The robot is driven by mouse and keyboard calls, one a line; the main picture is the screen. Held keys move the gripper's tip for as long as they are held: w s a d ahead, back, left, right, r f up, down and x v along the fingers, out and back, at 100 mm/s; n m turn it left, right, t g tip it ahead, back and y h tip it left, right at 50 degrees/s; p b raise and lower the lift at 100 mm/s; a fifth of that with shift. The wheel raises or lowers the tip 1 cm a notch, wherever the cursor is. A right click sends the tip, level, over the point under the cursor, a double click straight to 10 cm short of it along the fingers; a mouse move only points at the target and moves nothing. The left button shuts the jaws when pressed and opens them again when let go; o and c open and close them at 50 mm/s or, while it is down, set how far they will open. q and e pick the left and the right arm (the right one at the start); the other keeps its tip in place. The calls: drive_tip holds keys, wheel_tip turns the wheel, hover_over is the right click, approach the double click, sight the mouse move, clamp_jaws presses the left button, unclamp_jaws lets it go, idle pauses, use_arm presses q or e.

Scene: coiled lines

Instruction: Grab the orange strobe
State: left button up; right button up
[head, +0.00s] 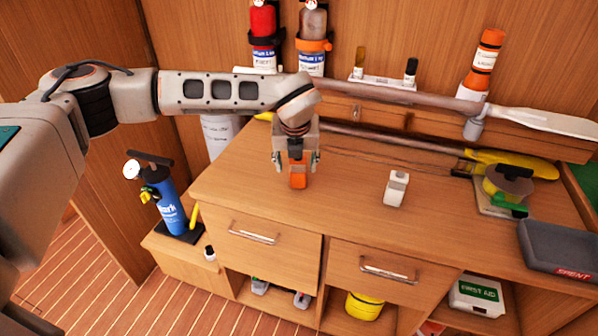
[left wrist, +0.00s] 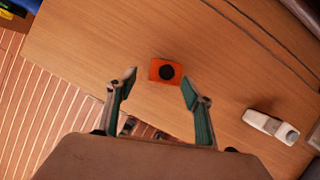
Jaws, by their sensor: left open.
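The orange strobe (head: 298,178) stands on the wooden counter in the head view, with its upper part hidden by my left gripper. In the left wrist view the strobe (left wrist: 165,72) is a small orange block with a black round top, seen from above. My left gripper (head: 296,164) points down over it. In the left wrist view the fingers of my left gripper (left wrist: 160,85) are apart, one on each side of the strobe, with gaps between. I cannot tell the exact height above it. My right gripper is not in view.
Bottles (head: 263,40) and a paddle (head: 545,122) are along the back wall. A grey case (head: 560,250) lies at the right. The counter's front middle is clear.

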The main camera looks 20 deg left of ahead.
sight(298, 173)
use_arm(q)
drive_tip(key=x, duration=0.3)
drive_tip(key=p+x, duration=0.1)
drive_tip(key=x, duration=0.1)
drive_tip(key=shift+w+d+f, duration=0.15)
drive_tip(key=shift+d+f, duration=0.05)
drive_tip(key=shift+f, duration=0.15)
drive_tip(key=c, duration=1.2)
